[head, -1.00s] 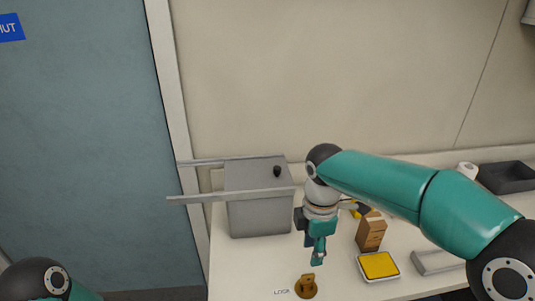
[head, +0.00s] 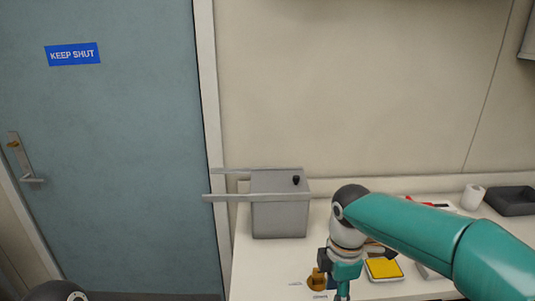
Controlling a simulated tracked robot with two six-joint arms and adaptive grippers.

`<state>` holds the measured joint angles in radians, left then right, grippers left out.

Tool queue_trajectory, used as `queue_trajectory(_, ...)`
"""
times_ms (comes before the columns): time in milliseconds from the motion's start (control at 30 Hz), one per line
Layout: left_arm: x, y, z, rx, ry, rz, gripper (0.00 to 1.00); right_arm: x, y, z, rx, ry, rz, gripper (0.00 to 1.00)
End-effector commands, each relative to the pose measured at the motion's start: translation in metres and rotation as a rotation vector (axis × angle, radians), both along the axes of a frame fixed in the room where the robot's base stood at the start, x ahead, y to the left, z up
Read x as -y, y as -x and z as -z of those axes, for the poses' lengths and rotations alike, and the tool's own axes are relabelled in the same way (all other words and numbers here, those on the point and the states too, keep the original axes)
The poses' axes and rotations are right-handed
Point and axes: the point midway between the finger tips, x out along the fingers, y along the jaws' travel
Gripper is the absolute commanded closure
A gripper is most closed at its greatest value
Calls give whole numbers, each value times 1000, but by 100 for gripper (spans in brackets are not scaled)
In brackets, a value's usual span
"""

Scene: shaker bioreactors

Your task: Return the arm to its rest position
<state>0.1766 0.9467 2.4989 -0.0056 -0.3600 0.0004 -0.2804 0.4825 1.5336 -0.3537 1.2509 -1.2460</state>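My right arm reaches in from the right over the white bench (head: 245,262). My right gripper (head: 342,292) points down near the bench's front and is cut by the lower edge of the view, so its fingertips are not clear. A brass-coloured object (head: 317,280) stands on the bench just left of it. Of my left arm only a dark round joint shows at the bottom left; the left gripper is out of view.
A grey box (head: 280,215) with two long bars stands at the bench's back left. A yellow-topped tray (head: 383,269) lies right of my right gripper. A white cylinder (head: 472,197) and dark bin (head: 511,201) stand at the back right. A door (head: 110,170) is left.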

Motion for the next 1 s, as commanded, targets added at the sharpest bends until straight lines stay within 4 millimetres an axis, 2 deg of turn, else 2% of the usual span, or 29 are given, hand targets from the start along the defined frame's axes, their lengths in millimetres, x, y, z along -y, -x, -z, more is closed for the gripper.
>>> queue_trajectory(33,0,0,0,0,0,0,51,11,-1,7,-16,3,24,59)
queue_trajectory(100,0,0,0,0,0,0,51,20,-1,21,-46,7,45,59)
queue_trajectory(267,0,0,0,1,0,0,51,36,12,55,-139,23,71,59)
queue_trajectory(367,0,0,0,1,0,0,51,43,27,80,-212,29,84,59)
queue_trajectory(567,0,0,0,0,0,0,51,47,66,148,-353,-2,141,59)
queue_trajectory(667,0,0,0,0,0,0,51,42,98,194,-424,-36,236,59)
queue_trajectory(800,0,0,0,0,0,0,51,19,165,268,-512,-100,538,59)
queue_trajectory(900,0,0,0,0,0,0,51,0,204,300,-530,-128,811,59)
queue_trajectory(1000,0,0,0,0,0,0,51,-16,231,319,-515,-142,1092,59)
